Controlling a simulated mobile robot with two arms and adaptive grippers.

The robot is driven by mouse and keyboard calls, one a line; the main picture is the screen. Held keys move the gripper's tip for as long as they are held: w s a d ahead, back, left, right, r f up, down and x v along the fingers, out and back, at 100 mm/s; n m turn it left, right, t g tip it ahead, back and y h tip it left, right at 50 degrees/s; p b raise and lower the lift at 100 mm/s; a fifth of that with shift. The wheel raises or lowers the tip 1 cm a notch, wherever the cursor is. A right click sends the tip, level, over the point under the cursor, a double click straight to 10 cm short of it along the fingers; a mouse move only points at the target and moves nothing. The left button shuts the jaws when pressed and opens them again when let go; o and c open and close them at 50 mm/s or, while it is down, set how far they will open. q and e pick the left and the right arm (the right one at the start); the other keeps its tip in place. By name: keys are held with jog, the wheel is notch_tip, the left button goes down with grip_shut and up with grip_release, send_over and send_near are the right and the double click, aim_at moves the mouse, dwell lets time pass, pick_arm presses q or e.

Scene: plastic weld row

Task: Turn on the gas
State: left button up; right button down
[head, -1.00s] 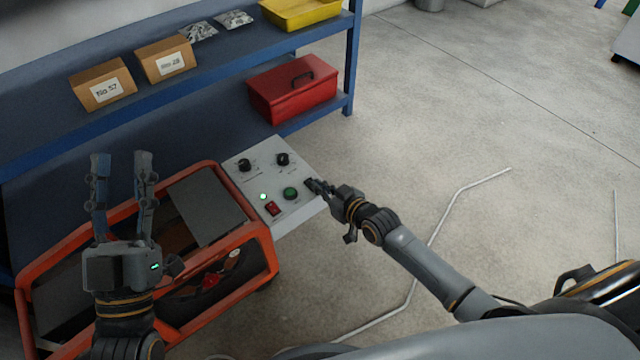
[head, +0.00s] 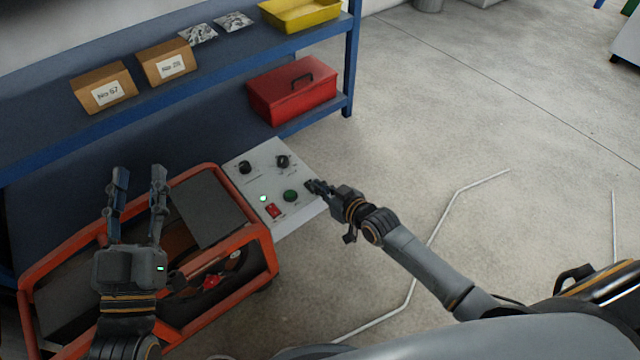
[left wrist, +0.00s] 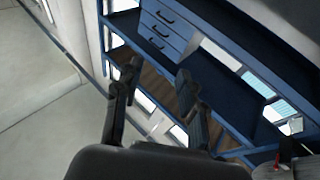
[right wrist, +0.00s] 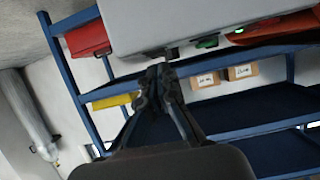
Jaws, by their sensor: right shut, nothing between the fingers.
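The grey control panel (head: 262,158) sits at the right end of an orange-framed cart. It carries two black knobs (head: 245,167) (head: 283,161), a lit green lamp (head: 263,198), a red switch (head: 273,210) and a green button (head: 291,195). My right gripper (head: 313,186) is shut and empty at the panel's right edge; I cannot tell whether it touches. In the right wrist view its closed fingertips (right wrist: 160,72) are just below a small dark part (right wrist: 172,53) on the panel's edge. My left gripper (head: 139,172) is open and empty above the cart's left part.
The orange cart frame (head: 262,235) holds dark covers and hoses. Behind it a blue shelf (head: 225,72) bears cardboard boxes (head: 167,62), a yellow tray (head: 300,14) and a red toolbox (head: 292,92). The floor to the right is open, with a pale bent line on it.

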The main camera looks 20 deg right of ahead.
pick_arm(q)
jog(key=shift+w+a+f+g+p, duration=0.1)
jog(key=shift+w+f+g+p, duration=0.1)
jog(key=shift+f+g, duration=0.5)
jog(key=shift+w+a+f+g+p, duration=0.15)
jog(key=shift+f+g, duration=0.25)
jog(key=shift+f, duration=0.6)
pick_arm(e)
jog(key=shift+r, duration=0.35)
pick_arm(q)
jog(key=shift+d, duration=0.1)
